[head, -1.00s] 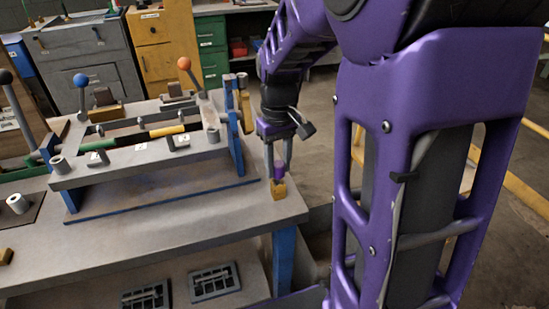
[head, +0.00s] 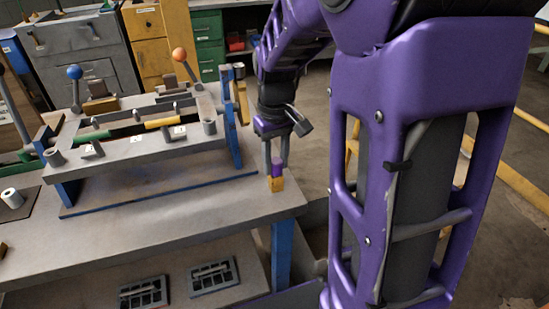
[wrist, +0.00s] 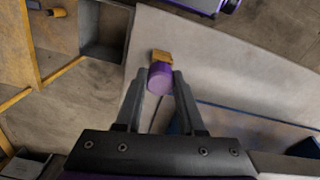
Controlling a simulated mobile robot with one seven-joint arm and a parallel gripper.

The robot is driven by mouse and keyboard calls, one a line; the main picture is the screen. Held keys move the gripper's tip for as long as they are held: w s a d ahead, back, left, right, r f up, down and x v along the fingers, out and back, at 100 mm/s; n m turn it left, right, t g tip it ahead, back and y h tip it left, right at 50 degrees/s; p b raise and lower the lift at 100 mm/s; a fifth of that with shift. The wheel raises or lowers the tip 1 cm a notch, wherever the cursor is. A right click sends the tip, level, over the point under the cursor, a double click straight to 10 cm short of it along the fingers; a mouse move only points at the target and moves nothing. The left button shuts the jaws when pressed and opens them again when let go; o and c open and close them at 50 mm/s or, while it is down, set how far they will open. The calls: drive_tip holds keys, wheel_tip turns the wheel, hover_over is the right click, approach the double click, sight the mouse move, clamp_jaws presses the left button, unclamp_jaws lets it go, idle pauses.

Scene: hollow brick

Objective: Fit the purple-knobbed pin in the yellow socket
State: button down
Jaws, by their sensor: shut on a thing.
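The pin's purple knob (head: 277,168) is between the fingertips of my gripper (head: 276,162), which is shut on it. The knob also shows in the wrist view (wrist: 160,78), between the two grey fingers. The yellow socket (head: 277,184) stands near the right front corner of the bench, directly under the knob. In the wrist view the yellow socket (wrist: 161,56) shows just beyond the knob, partly covered by it. The pin's shaft is hidden, so I cannot tell how deep it sits in the socket.
A grey and blue fixture (head: 150,150) with blue-knobbed and orange-knobbed levers stands on the bench to the left. The bench top (head: 200,215) in front of it is clear. The bench edge lies close to the right of the socket.

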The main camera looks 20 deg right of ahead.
drive_tip(key=shift+c, duration=2.2)
unclamp_jaws()
drive_tip(key=shift+r, duration=0.1)
wheel_tip(320, 180, up, 17)
drive_tip(key=p, duration=0.4)
drive_tip(key=shift+r, duration=0.1)
